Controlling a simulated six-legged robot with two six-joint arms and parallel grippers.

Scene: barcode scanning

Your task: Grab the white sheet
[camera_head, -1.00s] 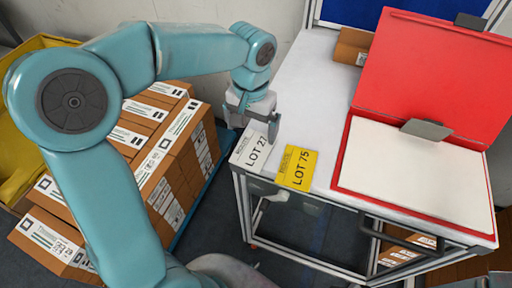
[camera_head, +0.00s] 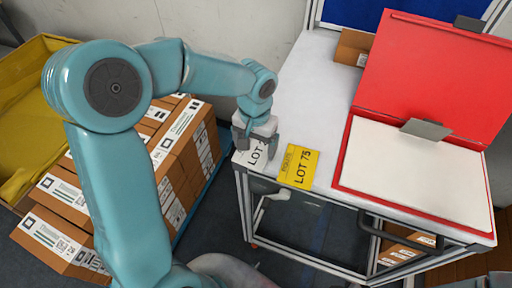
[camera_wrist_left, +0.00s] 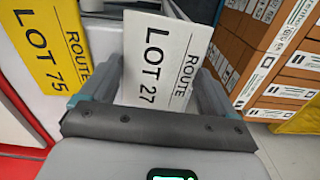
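The white sheet (camera_head: 255,156), printed LOT 27, lies on the left front corner of the white cart top. The left wrist view shows the white sheet (camera_wrist_left: 160,62) between my left gripper's fingers. My left gripper (camera_head: 257,146) is over the sheet, pointing down, with its fingers apart on either side of it. The gripper hides part of the sheet in the head view. I cannot tell whether the fingers touch it. My right gripper is not in view.
A yellow LOT 75 sheet (camera_head: 298,166) lies just right of the white one. An open red clipboard box (camera_head: 340,165) with white paper is on the cart's right. Stacked cartons (camera_head: 185,135) stand left of the cart, beside a yellow bin (camera_head: 30,85). The cart top's middle is clear.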

